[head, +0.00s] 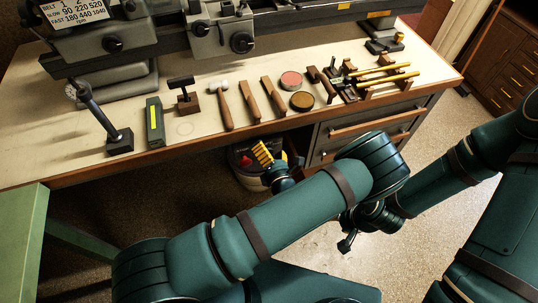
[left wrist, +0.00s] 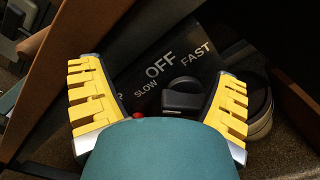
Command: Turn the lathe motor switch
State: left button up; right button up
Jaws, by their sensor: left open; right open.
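The motor switch is a black rotary knob (left wrist: 188,96) on a dark plate (left wrist: 130,62) lettered OFF, SLOW and FAST; more lettering at the left is cut off. In the left wrist view the knob appears between my two yellow fingers, nearer the right one, with no visible contact. Which mark it points to is unclear. My left gripper (left wrist: 160,72) is open and empty. In the head view my left gripper (head: 262,153) is just below the bench's front edge, and the switch is hidden there. My right gripper (head: 346,242) is open, low over the floor.
The lathe (head: 270,30) stands on the workbench (head: 80,155). Mallets, a green box (head: 155,122), round tins and other tools lie along its front. Drawers (head: 370,130) are to the right. A green surface (head: 22,225) is at left.

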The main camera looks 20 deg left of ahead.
aim_at(266, 132)
pick_arm(q)
notch_tip(266, 132, up, 6)
jog(key=shift+s+f, duration=0.1)
dwell(0.7)
